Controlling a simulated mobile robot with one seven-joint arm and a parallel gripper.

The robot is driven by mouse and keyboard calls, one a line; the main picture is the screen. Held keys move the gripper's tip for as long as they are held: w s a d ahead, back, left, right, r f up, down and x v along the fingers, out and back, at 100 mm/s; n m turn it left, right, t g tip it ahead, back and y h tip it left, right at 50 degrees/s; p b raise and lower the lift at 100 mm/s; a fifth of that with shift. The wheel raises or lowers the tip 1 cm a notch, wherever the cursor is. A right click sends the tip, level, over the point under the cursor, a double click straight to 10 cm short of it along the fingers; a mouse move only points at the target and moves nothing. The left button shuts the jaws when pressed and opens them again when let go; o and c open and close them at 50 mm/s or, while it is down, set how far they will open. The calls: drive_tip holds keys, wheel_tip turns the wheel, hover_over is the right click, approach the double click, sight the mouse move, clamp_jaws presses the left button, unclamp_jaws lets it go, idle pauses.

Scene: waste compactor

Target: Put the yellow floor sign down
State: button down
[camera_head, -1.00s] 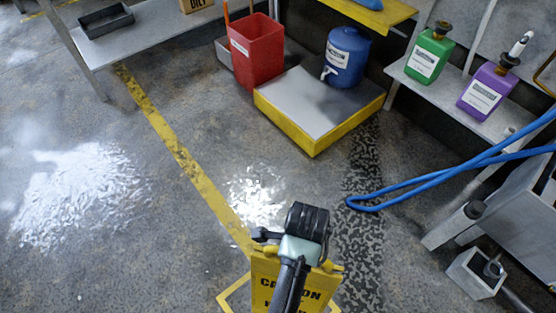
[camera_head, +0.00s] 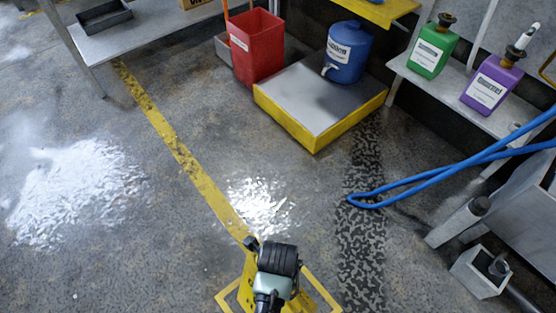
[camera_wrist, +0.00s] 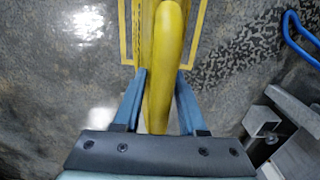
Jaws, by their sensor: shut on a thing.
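The yellow floor sign (camera_head: 248,287) is at the bottom middle of the head view, mostly behind my wrist and seen nearly edge-on. In the wrist view its rounded yellow top (camera_wrist: 164,55) stands between the two blue fingers of my gripper (camera_wrist: 161,80), which is shut on it. A yellow outline (camera_head: 324,296) on the floor surrounds the sign in the head view. Its sides (camera_wrist: 196,45) run either side of the sign in the wrist view. The sign's foot is hidden, so I cannot tell whether it touches the floor.
Shiny wet patches (camera_head: 82,185) and (camera_head: 258,203) lie on the floor. A yellow floor line (camera_head: 180,150) runs toward the sign. A blue hose (camera_head: 430,183) lies at right. A low yellow-edged platform (camera_head: 300,120) holds a blue drum (camera_head: 348,60); a red bin (camera_head: 257,50) stands beside it.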

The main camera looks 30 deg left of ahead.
drive_tip(key=shift+w+f+b, duration=0.1)
drive_tip(key=shift+f+b, duration=0.8)
drive_tip(key=shift+f, duration=1.2)
drive_tip(key=shift+c, duration=2.3)
unclamp_jaws()
drive_tip(key=shift+f, duration=0.1)
wheel_tip(320, 180, up, 12)
drive_tip(key=p, duration=0.5)
